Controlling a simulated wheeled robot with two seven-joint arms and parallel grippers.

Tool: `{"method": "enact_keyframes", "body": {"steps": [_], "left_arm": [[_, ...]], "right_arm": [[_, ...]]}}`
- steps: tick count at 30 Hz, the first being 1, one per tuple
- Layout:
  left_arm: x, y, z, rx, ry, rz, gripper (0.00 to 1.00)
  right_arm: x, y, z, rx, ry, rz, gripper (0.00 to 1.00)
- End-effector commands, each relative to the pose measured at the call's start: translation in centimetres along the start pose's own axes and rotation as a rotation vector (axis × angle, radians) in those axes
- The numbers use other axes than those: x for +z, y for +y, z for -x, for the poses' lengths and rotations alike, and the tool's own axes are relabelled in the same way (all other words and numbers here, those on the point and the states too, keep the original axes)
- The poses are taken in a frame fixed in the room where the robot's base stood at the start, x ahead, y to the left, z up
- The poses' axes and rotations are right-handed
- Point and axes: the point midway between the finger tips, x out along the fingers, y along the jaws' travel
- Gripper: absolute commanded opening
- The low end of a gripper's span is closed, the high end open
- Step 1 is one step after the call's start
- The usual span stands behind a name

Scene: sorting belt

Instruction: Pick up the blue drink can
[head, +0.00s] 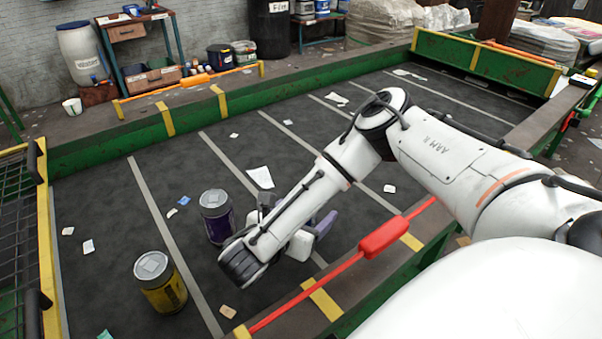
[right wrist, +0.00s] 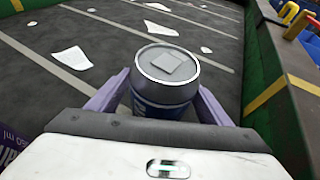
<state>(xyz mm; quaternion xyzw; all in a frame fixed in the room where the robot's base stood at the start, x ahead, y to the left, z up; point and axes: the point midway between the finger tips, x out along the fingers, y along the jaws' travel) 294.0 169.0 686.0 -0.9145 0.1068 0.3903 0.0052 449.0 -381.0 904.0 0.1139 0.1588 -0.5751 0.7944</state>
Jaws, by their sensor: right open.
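The blue drink can (right wrist: 165,82) stands upright on the dark belt in the right wrist view, with a silver top and a pale square patch on it. My right gripper (right wrist: 164,95) is open, with one purple finger on each side of the can. Whether the fingers touch it I cannot tell. In the head view my right gripper (head: 297,215) is low over the belt, and my arm hides most or all of the blue can. My left gripper is in neither view.
A purple can (head: 216,215) stands just left of my right gripper. A yellow can (head: 161,284) stands nearer the front left. Paper scraps (head: 261,177) lie on the belt (head: 110,215). A red pull-cord handle (head: 384,238) runs along the near rail. The far belt is mostly clear.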

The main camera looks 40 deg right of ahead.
Motion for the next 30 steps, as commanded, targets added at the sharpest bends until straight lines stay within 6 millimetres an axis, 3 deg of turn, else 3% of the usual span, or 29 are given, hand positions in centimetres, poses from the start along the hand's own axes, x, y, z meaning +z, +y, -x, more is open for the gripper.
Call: {"method": "enact_keyframes", "body": {"steps": [7, 15, 25, 30], "left_arm": [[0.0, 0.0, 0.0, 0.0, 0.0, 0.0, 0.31], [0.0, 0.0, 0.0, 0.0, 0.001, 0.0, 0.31], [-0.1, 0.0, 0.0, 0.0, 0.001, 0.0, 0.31], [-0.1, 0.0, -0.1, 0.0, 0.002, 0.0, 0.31]], "right_arm": [[0.0, 0.1, -0.2, 0.002, 0.0, -0.002, 0.72], [0.0, 0.1, -0.2, 0.002, 0.0, -0.001, 0.29], [0.3, 0.1, -0.1, 0.003, 0.0, -0.002, 0.29], [1.5, 0.2, 0.4, 0.005, -0.001, -0.004, 0.29]]}}
